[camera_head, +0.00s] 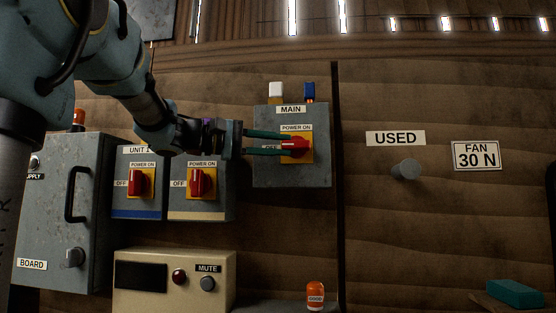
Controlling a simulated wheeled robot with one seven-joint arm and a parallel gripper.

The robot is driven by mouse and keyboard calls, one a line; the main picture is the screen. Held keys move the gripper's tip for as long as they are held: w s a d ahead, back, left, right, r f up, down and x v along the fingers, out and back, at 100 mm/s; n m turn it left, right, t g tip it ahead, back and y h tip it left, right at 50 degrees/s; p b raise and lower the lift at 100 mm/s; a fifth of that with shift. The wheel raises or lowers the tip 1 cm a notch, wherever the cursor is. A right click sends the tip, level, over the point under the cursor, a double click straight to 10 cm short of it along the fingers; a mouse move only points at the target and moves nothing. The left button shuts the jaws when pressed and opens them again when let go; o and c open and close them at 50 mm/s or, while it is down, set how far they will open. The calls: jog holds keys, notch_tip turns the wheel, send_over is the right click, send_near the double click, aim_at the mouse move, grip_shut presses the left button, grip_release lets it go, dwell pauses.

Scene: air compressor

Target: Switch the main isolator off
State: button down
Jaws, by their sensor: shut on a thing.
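The main isolator (312,173) is a grey box on the wooden wall, labelled MAIN. It carries a yellow plate with a red rotary handle (297,145). The handle appears turned sideways, pointing toward the OFF label on its left. My gripper (284,144), with teal fingers, reaches in from the left and is shut on the red handle. The fingers partly cover the OFF label and the plate's left side.
Two smaller isolators (140,205) (203,207) sit to the left, handles upright. A grey cabinet (92,235) stands at far left, above a beige MUTE box's (220,260) level. A peg (406,170) protrudes under a USED label. An orange-capped jar (315,296) stands below.

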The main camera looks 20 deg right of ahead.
jog(key=shift+f, duration=0.1)
dwell(0.3)
jog(key=c, duration=0.7)
grip_release()
jog(key=a, duration=0.5)
jog(key=a+b, duration=0.1)
jog(key=a, duration=0.4)
jog(key=shift+w+a+f, duration=0.1)
jog(key=shift+w+a, duration=0.1)
jog(key=shift+a, duration=0.2)
jog(key=shift+f, duration=0.1)
